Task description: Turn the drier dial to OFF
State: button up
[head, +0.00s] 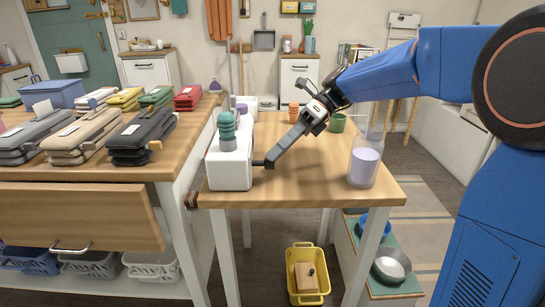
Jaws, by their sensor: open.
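A white box-shaped object (230,166) stands at the left end of a wooden table, with a teal ribbed piece (227,128) on top. My blue arm reaches in from the right. My gripper (268,161) points down and left over the table, with its dark tip close to the right side of the white box. I cannot tell whether it touches the box. The gripper is open, and nothing shows between its fingers.
A clear jar with lilac contents (364,167) stands at the wooden table's (309,181) right end. A green cup (337,122) is behind my gripper. Folded stacks, including a black one (141,136), lie on the left counter. A yellow basket (309,299) is on the floor.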

jog(key=shift+x, duration=0.9)
jog(key=c, duration=1.1)
